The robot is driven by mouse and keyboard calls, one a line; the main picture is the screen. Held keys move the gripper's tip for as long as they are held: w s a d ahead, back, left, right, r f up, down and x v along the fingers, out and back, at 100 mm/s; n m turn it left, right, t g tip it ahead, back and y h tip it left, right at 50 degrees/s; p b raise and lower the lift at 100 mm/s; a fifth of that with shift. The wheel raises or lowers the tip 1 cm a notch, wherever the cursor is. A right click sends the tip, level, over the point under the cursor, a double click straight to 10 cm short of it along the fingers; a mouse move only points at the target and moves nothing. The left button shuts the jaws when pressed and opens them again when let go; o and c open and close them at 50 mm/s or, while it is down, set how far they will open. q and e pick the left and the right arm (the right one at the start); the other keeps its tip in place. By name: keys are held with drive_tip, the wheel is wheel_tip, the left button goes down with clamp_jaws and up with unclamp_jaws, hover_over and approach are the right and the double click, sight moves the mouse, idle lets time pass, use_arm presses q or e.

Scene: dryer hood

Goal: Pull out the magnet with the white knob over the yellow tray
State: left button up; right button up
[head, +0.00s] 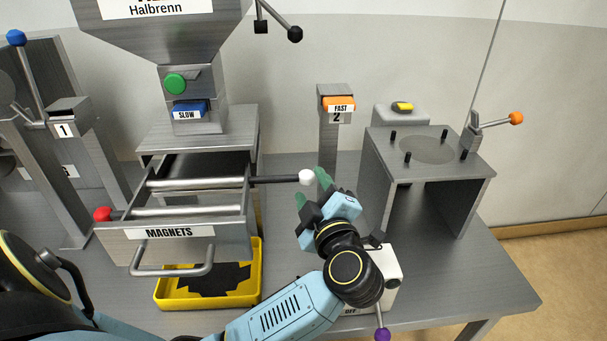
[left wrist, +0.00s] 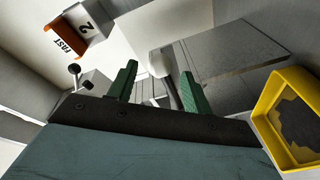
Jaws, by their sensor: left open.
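The white knob (head: 306,177) sits at the right end of a black shaft that sticks out of the right side of the magnets drawer (head: 174,241). Its metal magnet rod (head: 195,183) lies across the drawer. The yellow tray (head: 159,296) is on the table below the drawer and holds dark material. My left gripper (head: 312,190) is open, its green fingertips close to the knob. In the left wrist view, a pale knob-like shape (left wrist: 161,62) shows between the fingers; contact cannot be told. My right gripper is not in view.
A second rod with a red knob (head: 103,214) lies nearer the front of the drawer. A post marked 2 (head: 329,140) stands behind my gripper. A metal stand (head: 430,160) is to the right, and a white box with a purple-tipped lever (head: 382,334) is beneath my arm.

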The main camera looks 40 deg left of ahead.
sight(304, 172)
use_arm(q)
drive_tip(key=x, duration=0.6)
drive_tip(key=shift+a+b, duration=0.1)
drive_tip(key=shift+b, duration=0.3)
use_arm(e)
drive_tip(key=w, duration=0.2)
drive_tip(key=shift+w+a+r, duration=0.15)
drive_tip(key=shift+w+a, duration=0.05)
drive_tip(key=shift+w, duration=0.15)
use_arm(q)
drive_tip(key=shift+c, duration=0.3)
clamp_jaws()
